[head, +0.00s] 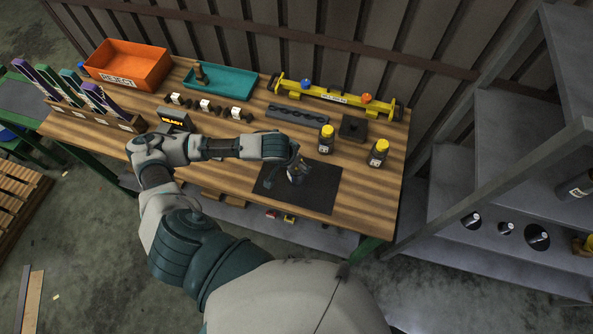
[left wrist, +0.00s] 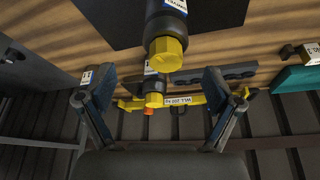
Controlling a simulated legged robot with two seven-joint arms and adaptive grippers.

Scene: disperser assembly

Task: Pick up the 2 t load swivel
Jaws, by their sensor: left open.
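Several dark cylinders with white labels and yellow tops look like load swivels. I cannot read which label says 2 t. My left gripper (head: 297,172) is over the mat with its fingers (left wrist: 160,100) apart, nothing clamped. My right gripper is out of view.
A yellow beam (head: 335,94) lies at the back of the bench, with a dark holed holder (head: 297,114) and black block (head: 352,127) before it. A teal tray (head: 232,83), orange reject bin (head: 128,66) and display (head: 174,119) are left. The mat (head: 325,190) is clear on its right.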

